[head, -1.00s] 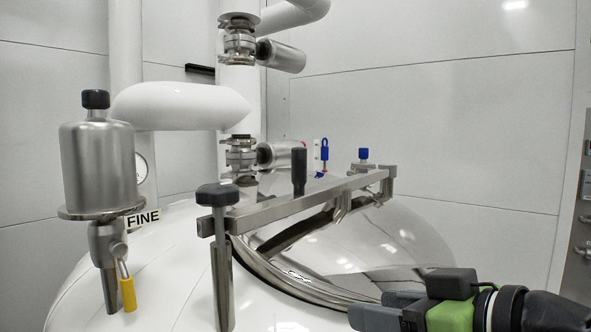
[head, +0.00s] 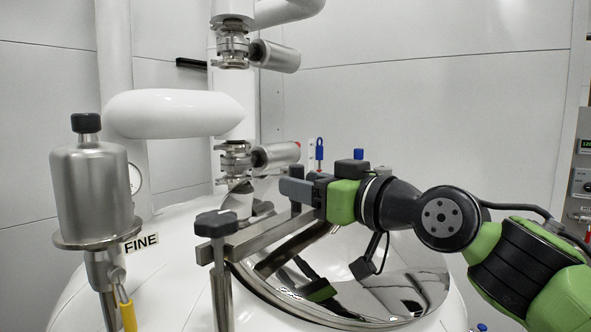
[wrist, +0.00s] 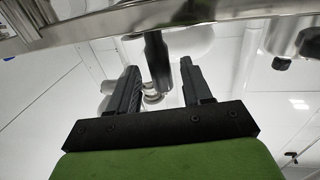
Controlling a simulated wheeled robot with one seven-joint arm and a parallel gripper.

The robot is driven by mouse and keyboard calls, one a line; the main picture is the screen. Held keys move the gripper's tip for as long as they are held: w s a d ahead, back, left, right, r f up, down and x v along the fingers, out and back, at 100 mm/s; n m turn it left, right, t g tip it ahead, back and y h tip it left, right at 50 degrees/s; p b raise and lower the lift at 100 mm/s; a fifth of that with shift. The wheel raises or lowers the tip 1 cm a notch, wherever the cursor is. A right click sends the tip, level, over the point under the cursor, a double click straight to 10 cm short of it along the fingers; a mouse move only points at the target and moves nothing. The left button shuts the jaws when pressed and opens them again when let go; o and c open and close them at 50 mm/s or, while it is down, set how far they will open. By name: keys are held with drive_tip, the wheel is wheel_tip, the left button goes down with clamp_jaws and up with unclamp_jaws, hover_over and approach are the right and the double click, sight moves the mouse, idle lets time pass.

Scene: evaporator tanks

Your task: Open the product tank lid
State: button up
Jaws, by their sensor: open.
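The product tank lid (head: 345,262) is a shiny domed metal cover on the white tank, and it looks closed. A metal clamp bar (head: 250,238) runs across it, with a black star knob (head: 215,223) at its near left end. A black upright handle (wrist: 156,58) stands on the bar. In the wrist view this handle shows between my open fingers, apart from both. My gripper (head: 290,190) is open at the bar, and in the head view it hides most of the handle. The wrist view shows my gripper (wrist: 160,88) with nothing gripped.
A metal cylinder with a black cap (head: 92,190) stands at the left, with a yellow-handled valve (head: 127,312) below it. White pipes (head: 175,114) and metal valves (head: 235,160) rise behind the lid. A control panel (head: 582,165) is at the right edge.

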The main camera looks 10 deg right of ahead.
drive_tip(key=shift+r+p+x, duration=0.2)
drive_tip(key=shift+p+x, duration=0.1)
drive_tip(key=shift+x, duration=0.7)
drive_tip(key=shift+w+a+f, duration=0.15)
drive_tip(key=shift+w+a, duration=0.1)
drive_tip(key=shift+w, duration=0.05)
drive_tip(key=shift+s, duration=0.1)
clamp_jaws()
